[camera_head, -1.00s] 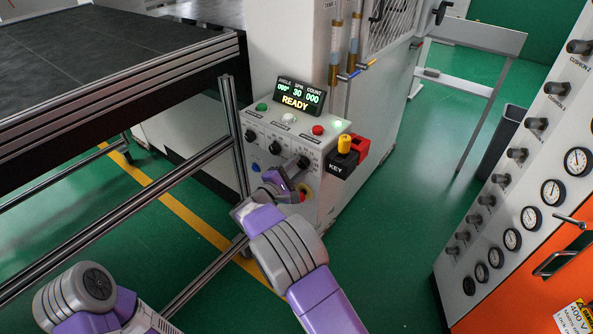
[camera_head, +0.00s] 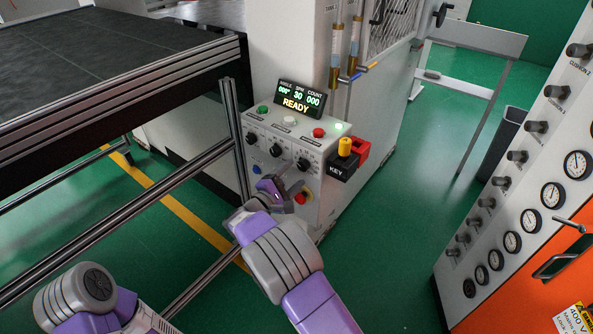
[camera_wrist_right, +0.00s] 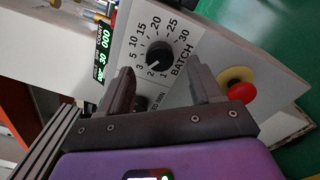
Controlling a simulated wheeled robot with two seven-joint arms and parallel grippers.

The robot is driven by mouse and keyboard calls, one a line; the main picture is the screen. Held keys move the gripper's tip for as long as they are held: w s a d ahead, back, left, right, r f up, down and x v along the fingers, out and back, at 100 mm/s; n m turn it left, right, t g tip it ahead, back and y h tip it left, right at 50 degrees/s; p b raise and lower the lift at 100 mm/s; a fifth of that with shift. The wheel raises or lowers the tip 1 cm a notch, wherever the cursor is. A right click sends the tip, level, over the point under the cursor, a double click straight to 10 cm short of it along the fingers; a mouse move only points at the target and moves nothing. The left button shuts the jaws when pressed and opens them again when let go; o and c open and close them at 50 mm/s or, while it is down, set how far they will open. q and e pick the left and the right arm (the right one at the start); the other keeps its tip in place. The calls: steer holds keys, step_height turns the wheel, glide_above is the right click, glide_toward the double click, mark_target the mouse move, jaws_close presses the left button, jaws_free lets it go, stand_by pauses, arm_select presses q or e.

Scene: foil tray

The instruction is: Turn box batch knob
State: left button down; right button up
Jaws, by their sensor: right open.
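The BATCH knob (camera_head: 303,164) is the rightmost black knob on the sloping face of the white control box (camera_head: 322,205). In the right wrist view the black knob (camera_wrist_right: 158,55) sits inside a printed scale running up to 30; its white mark appears to lie near the low numbers. My right gripper (camera_head: 286,180) is just below and left of the knob, its jaws apart and empty. In the right wrist view the two fingers of this gripper (camera_wrist_right: 163,72) stand to either side below the knob, not touching it. My left arm shows at lower left, its gripper out of view.
A red stop button (camera_head: 301,198) on yellow sits close below the knob. A metal frame rail (camera_head: 238,140) stands left of the box.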

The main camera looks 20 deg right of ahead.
steer(key=v, duration=0.5)
steer(key=shift+p, duration=0.35)
steer(key=shift+w+d, duration=0.1)
steer(key=s+d+f+m+g+y+p, duration=0.1)
steer(key=s+d+f+g+y, duration=0.2)
steer(key=f, duration=0.4)
steer(key=s+d+f+g+y, duration=0.1)
steer(key=s+d+f+g, duration=0.15)
steer(key=s+f, duration=0.4)
steer(key=s+d+f+m+g+y+p, duration=0.1)
steer(key=s+d+f+g+y, duration=0.2)
steer(key=f, duration=0.5)
steer(key=s+a+f+m+g+y, duration=0.3)
steer(key=s+a+f+g+y, duration=0.15)
steer(key=s+f, duration=0.4)
steer(key=s+a+m+t+y+p, duration=0.1)
steer(key=s+a+m+y, duration=0.2)
steer(key=s+m, duration=0.2)
steer(key=s+a+r+m+t+y+p, duration=0.1)
steer(key=s+a+m+y+p, duration=0.1)
steer(key=s+m, duration=0.4)
steer(key=shift+s+a+m+y, duration=0.3)
steer(key=shift+a+m+y, duration=0.3)
steer(key=shift+y, duration=0.35)
